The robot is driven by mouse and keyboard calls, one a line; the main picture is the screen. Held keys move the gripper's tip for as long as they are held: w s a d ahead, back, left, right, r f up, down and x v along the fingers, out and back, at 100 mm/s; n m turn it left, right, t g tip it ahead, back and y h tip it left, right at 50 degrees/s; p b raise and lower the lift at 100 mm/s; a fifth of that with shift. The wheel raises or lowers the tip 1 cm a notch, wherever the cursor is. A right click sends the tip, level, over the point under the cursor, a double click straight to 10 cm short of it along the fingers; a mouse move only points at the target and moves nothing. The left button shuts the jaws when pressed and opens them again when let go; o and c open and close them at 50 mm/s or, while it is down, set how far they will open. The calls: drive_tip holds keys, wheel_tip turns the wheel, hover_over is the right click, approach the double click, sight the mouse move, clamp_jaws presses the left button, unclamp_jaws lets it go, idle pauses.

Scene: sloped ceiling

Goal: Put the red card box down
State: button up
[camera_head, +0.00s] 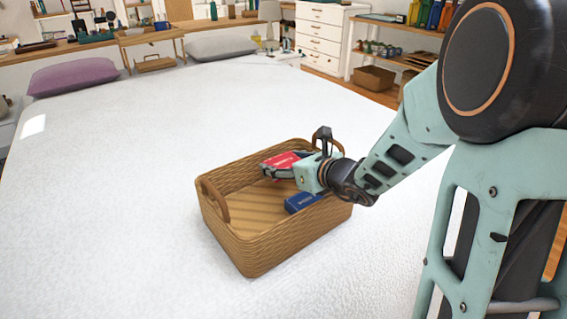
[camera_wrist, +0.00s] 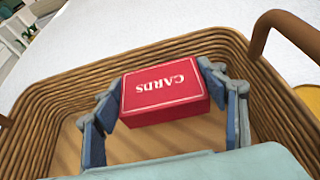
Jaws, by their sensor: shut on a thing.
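The red card box (camera_head: 281,161) is at my gripper in the head view, above the inside of a wicker basket (camera_head: 247,246). In the wrist view the red card box (camera_wrist: 164,90), marked "CARDS", sits between the two fingers of my gripper (camera_wrist: 162,95). My gripper is shut on it. The basket's woven wall (camera_wrist: 60,84) curves around behind the box, and the basket floor shows below it. I cannot tell whether the box touches the basket.
A blue box (camera_head: 302,203) lies in the basket below my gripper. The basket stands on a white bed (camera_head: 120,180) with clear room to the left. A purple pillow (camera_head: 73,76) and a grey pillow (camera_head: 221,47) lie at the far edge. Basket handles (camera_head: 215,201) rise at its ends.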

drive_tip(key=shift+f+b, duration=0.35)
drive_tip(key=shift+b, duration=0.05)
drive_tip(key=shift+s, duration=0.1)
